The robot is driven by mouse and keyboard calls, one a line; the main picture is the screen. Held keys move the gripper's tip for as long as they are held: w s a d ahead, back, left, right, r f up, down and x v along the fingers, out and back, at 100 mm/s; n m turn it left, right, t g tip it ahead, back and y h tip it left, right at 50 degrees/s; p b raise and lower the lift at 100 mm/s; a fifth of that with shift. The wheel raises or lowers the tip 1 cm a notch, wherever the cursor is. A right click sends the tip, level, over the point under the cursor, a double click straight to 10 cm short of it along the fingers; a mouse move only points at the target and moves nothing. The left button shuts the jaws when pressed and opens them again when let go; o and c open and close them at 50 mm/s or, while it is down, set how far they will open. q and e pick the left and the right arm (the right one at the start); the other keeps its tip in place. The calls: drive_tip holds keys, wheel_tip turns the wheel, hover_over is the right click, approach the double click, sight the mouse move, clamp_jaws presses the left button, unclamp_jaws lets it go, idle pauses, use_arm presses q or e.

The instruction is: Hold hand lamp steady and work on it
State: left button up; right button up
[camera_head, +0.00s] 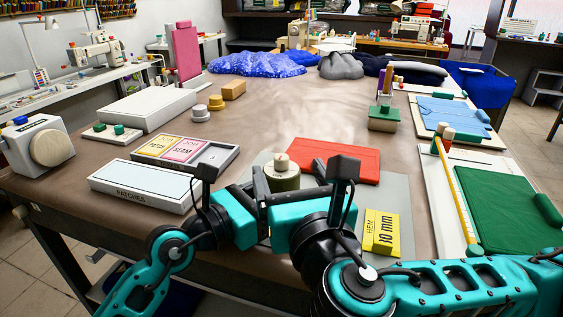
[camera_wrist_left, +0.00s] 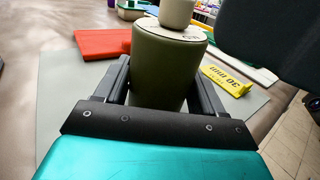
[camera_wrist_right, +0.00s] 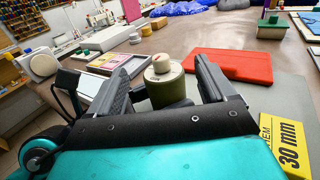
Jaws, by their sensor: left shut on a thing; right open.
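The hand lamp (camera_head: 284,178) is an olive green cylinder with a pale cap. It stands upright on a grey mat (camera_head: 398,190) near the table's front edge. In the left wrist view its body (camera_wrist_left: 165,75) sits between the fingers of my left gripper (camera_wrist_left: 163,82), which is shut on it. My right gripper (camera_wrist_right: 164,70) is open, with its fingertips pointing at the lamp from the near side. In the right wrist view the lamp (camera_wrist_right: 170,90) and its cap show between the spread fingers. My arms hide the lamp's lower part in the head view.
A yellow "HEM 30 mm" block (camera_head: 381,232) is to the right. A "PATCHES" box (camera_head: 140,184) and a label tray (camera_head: 184,152) are to the left.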

sight(281, 156)
drive_tip(key=shift+s, duration=0.1)
